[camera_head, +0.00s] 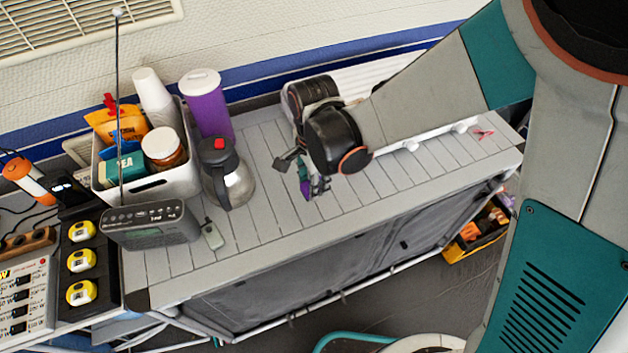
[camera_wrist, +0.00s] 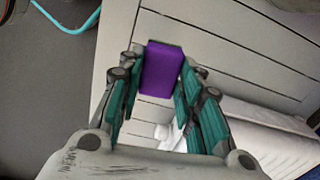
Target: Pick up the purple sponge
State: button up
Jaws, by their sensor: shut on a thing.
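The purple sponge (camera_wrist: 162,70) is a small block with a teal-looking edge, held between the fingers of my gripper (camera_wrist: 157,88) in the wrist view. The fingers touch it on both sides, and its purple face shows plainly. In the head view my gripper (camera_head: 312,186) is over the slatted grey counter (camera_head: 262,235), and only a small bit of the sponge (camera_head: 305,189) shows beside the fingers. I cannot tell whether the sponge still touches the counter.
Left of my gripper stand a steel jug (camera_head: 232,182), a purple canister (camera_head: 207,105) and a white bin (camera_head: 150,192) of packets and cups. A radio (camera_head: 150,225) is at the front left. A white ribbed rack (camera_head: 365,75) lies behind. The counter right of my gripper is mostly clear.

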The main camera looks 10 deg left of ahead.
notch_tip(320, 180, up, 12)
jog(key=p, duration=0.7)
